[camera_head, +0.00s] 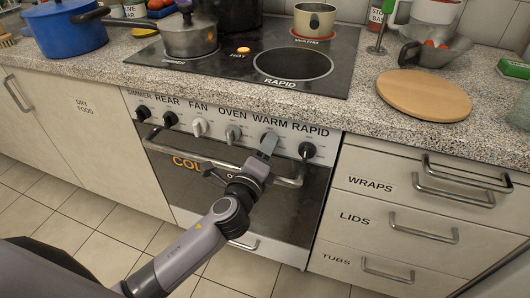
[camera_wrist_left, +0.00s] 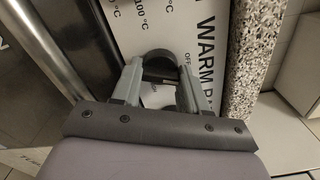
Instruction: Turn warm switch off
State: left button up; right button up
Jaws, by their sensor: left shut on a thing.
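The stove's control panel (camera_head: 155,108) has a row of knobs labelled SIMMER, REAR, FAN, OVEN, WARM and RAPID. My left gripper (camera_head: 268,147) is at the panel below the WARM label and hides most of that knob in the head view. In the left wrist view the dark warm switch (camera_wrist_left: 160,66) sits between the two fingers of my left gripper (camera_wrist_left: 160,88), which are shut on it. The WARM label and an OFF mark show beside it. Which way the knob points is hard to tell. My right gripper is not in view.
The oven door's bar handle (camera_head: 290,182) runs just below the knobs. A cream pot (camera_head: 314,20) stands on the WARM hob zone, and a steel pot (camera_head: 188,38) is on the left zone. The RAPID zone (camera_head: 293,64) is bare. A round wooden board (camera_head: 424,95) lies on the right counter.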

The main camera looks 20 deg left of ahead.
pick_arm(q)
jog(key=shift+n+b, duration=0.5)
jog(key=shift+n, duration=1.8)
jog(key=o, duration=1)
jog(key=shift+o, duration=0.2)
jog(key=s, duration=0.7)
jog(key=shift+s+a, duration=0.1)
